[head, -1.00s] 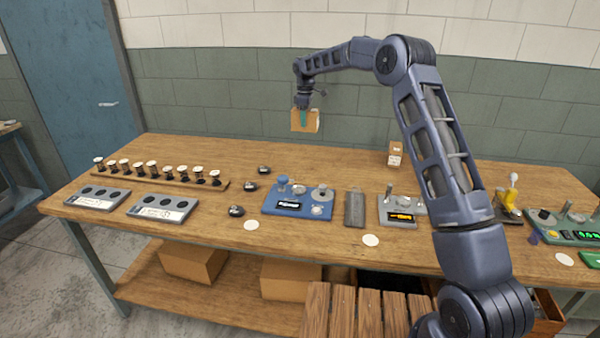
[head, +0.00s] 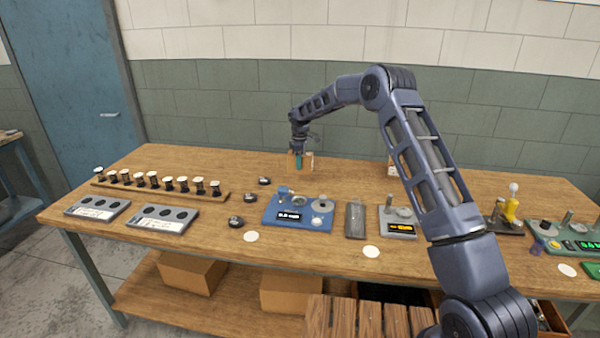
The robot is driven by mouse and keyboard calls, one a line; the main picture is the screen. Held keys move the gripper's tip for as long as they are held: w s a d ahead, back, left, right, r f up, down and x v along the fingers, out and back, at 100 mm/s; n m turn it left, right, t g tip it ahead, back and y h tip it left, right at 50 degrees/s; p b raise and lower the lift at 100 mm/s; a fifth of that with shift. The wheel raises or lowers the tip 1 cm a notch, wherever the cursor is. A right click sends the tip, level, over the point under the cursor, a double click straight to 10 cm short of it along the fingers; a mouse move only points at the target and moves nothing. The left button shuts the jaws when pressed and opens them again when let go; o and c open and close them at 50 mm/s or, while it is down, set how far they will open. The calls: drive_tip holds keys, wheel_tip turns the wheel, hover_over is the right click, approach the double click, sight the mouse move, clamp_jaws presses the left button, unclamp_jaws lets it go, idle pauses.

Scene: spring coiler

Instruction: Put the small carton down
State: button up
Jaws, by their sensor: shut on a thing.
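The small carton (head: 309,162) is a brown box at the back of the workbench (head: 330,178), left of the middle in the head view. My gripper (head: 299,162) points down and is shut on it, with a teal finger across the carton's front. The carton is upright and low at the bench top. I cannot tell whether its base touches the wood. My finger hides part of its front face.
A blue device (head: 298,212) and a grey device (head: 397,222) stand nearer the front. Several white-topped pieces (head: 154,180) line a wooden rack at left. Bare wood surrounds the held carton.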

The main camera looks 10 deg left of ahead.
drive_tip(key=shift+f, duration=2.65)
drive_tip(key=o, duration=1.4)
drive_tip(key=shift+f, duration=0.15)
